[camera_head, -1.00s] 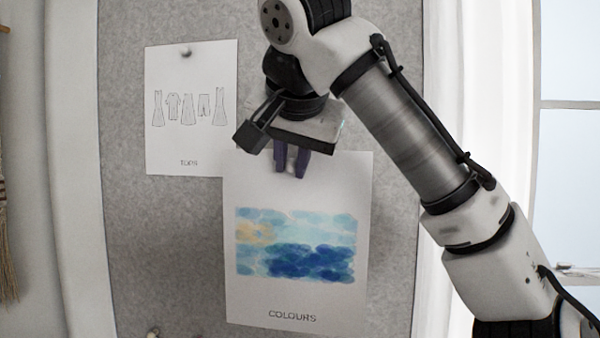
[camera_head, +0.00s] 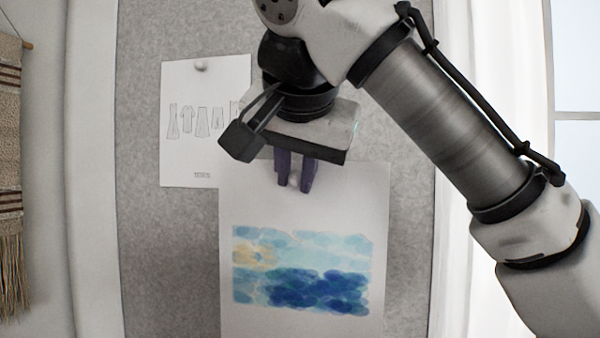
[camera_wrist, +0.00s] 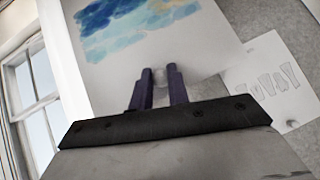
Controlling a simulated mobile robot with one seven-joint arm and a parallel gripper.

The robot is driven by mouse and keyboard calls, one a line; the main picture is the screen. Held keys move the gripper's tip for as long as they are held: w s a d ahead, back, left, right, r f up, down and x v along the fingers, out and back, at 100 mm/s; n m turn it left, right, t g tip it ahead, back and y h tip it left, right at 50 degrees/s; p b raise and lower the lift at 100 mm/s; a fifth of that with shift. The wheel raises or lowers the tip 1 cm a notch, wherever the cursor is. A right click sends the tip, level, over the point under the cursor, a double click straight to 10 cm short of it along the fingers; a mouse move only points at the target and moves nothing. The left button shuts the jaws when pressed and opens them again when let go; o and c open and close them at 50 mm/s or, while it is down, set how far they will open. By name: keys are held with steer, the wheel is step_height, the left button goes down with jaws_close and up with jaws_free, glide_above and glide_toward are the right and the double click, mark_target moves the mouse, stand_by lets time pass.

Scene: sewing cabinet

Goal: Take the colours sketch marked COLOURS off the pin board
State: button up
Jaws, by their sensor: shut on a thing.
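The colours sketch (camera_head: 301,215) is a white sheet with a blue and yellow watercolour patch. Its lower edge, where the word COLOURS showed earlier, is cut off by the frame now. My gripper (camera_head: 294,184) is shut on a small pale pin (camera_head: 293,180) at the sheet's top middle. In the wrist view the purple fingers (camera_wrist: 159,92) close on the pale pin (camera_wrist: 159,75), with the sketch (camera_wrist: 140,50) behind them. I cannot tell whether the sheet still touches the board.
The grey pin board (camera_head: 155,240) stands behind. A second sheet with clothes drawings (camera_head: 190,155) hangs at upper left by a round pin (camera_head: 201,66). A woven hanging (camera_head: 10,150) is at far left. A window (camera_head: 580,70) is at right.

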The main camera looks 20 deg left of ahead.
steer(key=s+d+p, duration=0.1)
steer(key=s+p, duration=0.1)
steer(key=s, duration=0.4)
steer(key=shift+s+d+p, duration=0.25)
steer(key=shift+s+p, duration=0.1)
